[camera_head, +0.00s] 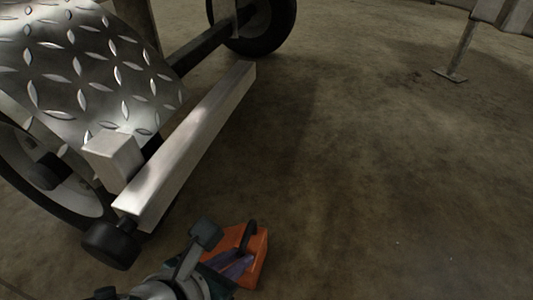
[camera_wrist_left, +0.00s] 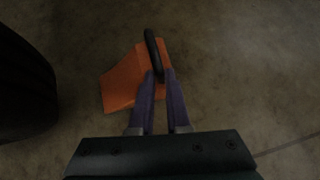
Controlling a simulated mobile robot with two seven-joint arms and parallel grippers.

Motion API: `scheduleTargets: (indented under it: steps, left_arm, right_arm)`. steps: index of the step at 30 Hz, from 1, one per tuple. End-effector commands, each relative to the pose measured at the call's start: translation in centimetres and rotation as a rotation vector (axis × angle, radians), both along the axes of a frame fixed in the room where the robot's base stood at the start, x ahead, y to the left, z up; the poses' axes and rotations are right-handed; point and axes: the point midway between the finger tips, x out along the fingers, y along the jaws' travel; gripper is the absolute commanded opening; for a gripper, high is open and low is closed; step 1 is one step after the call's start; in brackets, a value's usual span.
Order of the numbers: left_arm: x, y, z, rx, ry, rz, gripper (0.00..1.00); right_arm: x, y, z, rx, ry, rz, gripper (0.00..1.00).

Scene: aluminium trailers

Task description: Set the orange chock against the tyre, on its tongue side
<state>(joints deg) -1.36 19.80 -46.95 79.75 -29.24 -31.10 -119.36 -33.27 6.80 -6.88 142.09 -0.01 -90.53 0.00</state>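The orange chock (camera_head: 262,262), a wedge with a black loop handle, is low in the middle of the head view. In the left wrist view the chock (camera_wrist_left: 124,82) lies ahead of the fingers, its handle running between them. My left gripper (camera_head: 240,262) has purple fingers close together on the handle; they also show in the left wrist view (camera_wrist_left: 159,78). I cannot tell whether the chock touches the floor. The near tyre (camera_head: 48,212) is at the left under a tread-plate fender, apart from the chock and partly hidden. My right gripper is not in view.
A pale metal beam (camera_head: 195,145) with a black end piece (camera_head: 110,246) stands between the near tyre and the chock. Another tyre (camera_head: 262,38) is at the back. A support leg (camera_head: 458,50) stands at the upper right. The concrete floor to the right is clear.

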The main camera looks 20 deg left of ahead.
Motion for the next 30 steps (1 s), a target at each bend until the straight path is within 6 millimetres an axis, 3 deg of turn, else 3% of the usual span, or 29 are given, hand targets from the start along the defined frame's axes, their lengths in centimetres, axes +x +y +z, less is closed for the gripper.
scheduleTargets:
  steps: [3, 30]
  left_arm:
    - [-0.02, 0.0, -0.01, 0.0, 0.0, 0.0, 0.0]
    - [-0.03, 0.02, -0.03, 0.0, 0.001, 0.0, 0.0]
  right_arm:
    - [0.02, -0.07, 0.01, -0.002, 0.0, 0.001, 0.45]
    - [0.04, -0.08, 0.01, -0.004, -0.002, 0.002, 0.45]
